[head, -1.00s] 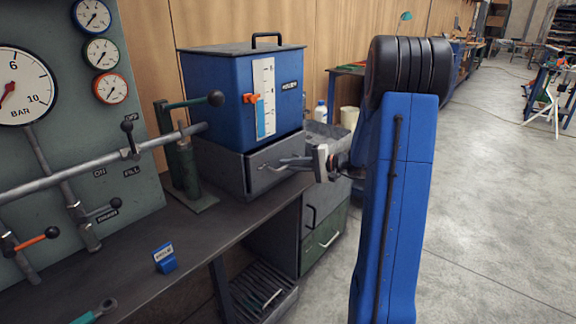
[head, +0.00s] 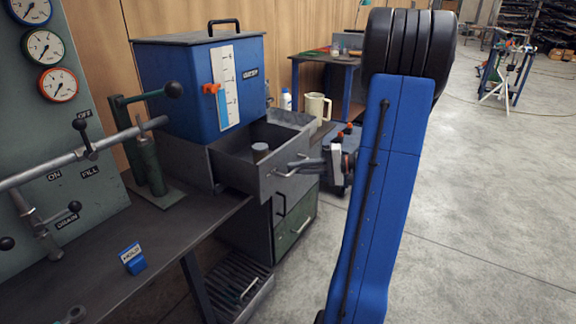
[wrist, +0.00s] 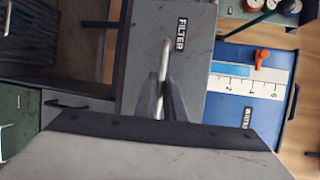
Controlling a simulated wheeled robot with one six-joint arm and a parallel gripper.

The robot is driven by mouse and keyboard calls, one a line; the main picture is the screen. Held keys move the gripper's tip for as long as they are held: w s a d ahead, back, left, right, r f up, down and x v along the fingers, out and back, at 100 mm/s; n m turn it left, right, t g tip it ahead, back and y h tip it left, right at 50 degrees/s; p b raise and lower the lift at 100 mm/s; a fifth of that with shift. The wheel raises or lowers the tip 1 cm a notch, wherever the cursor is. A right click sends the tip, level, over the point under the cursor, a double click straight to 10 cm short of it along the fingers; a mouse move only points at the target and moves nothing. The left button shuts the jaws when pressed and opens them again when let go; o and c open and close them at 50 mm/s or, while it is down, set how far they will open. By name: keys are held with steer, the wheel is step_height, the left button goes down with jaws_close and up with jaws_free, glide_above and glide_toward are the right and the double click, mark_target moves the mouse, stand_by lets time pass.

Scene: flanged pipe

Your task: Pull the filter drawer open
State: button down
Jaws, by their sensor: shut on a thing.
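The filter drawer (head: 268,183) is the grey drawer under the blue tank. In the head view it stands well out of its grey housing, with its inside showing. In the wrist view its front (wrist: 196,60) bears the word FILTER. Its pale bar handle (head: 283,174) also shows in the wrist view (wrist: 165,58), running between the fingers. My gripper (head: 296,164) is at the drawer front, shut on this handle; its fingers also show in the wrist view (wrist: 161,97). A short dark cylinder with a grey top (head: 260,151) stands in the drawer.
The blue tank (head: 183,90) with a level gauge sits above the drawer. A green hand pump (head: 150,165) and a small blue block (head: 133,259) are on the dark bench (head: 100,240). Below are a green-fronted cabinet (head: 294,232) and a slatted shelf. Open floor lies to the right.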

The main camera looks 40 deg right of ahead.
steer(key=shift+s+d, duration=0.15)
steer(key=shift+s, duration=0.2)
steer(key=c, duration=2.1)
jaws_free()
steer(key=v, duration=1.7)
steer(key=shift+s+d+r, duration=0.1)
steer(key=shift+d+r, duration=0.05)
